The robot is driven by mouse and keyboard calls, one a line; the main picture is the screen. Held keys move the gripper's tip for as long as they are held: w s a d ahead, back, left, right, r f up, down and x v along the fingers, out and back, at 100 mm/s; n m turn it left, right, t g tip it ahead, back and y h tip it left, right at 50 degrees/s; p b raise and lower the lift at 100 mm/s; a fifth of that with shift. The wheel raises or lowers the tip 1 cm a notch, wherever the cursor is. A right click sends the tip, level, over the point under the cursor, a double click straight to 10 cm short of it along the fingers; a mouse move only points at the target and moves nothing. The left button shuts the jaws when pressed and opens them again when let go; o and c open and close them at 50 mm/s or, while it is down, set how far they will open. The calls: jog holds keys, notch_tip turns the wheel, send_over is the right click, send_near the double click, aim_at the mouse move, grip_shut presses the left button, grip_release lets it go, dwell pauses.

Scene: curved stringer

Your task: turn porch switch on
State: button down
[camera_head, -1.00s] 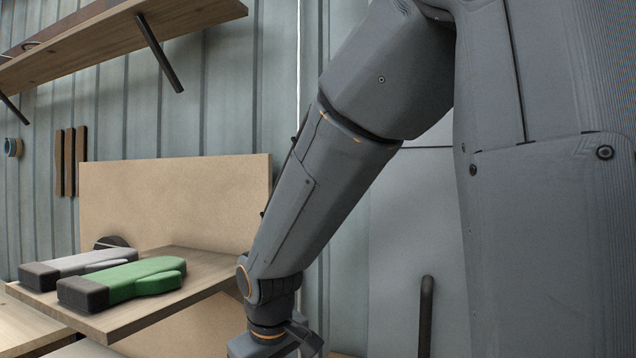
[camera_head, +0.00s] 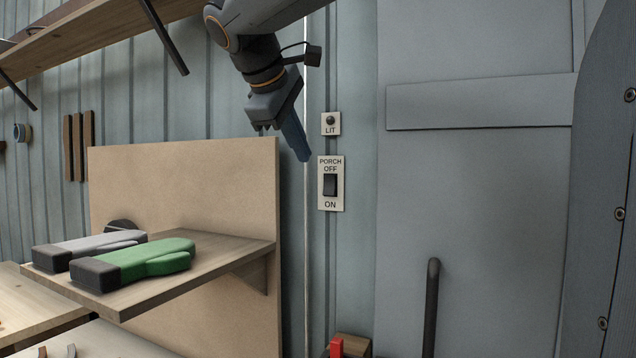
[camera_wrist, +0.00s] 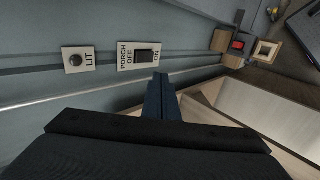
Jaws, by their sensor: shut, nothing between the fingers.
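The porch switch (camera_head: 331,185) is a black rocker on a pale plate on the wall, marked PORCH and OFF above and ON below. It also shows in the wrist view (camera_wrist: 145,56), lying sideways with ON to the right. I cannot tell which way the rocker is tipped. Just above it is a small plate marked LIT (camera_head: 331,123) with a dark round lamp. My gripper (camera_head: 302,158) is shut and empty, pointing down, to the upper left of the switch and apart from it. In the wrist view its blue fingers (camera_wrist: 160,80) end just below the switch plate.
A wooden shelf (camera_head: 225,262) at left holds a green mitten (camera_head: 150,262) and a grey one (camera_head: 95,245), with a tan board (camera_head: 190,165) behind it. A grey door with a dark handle (camera_head: 431,305) is at right. A red switch (camera_head: 336,347) sits low.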

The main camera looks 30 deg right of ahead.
jog(key=p, duration=0.3)
send_near(329, 191)
notch_tip(329, 191, down, 3)
jog(key=w+d, duration=0.1)
jog(key=w+d+f+p, duration=0.1)
jog(key=d, duration=0.1)
jog(key=shift+w, duration=0.25)
jog(key=shift+d+f, duration=0.1)
jog(key=shift+w, duration=0.1)
jog(key=shift+d+f, duration=0.15)
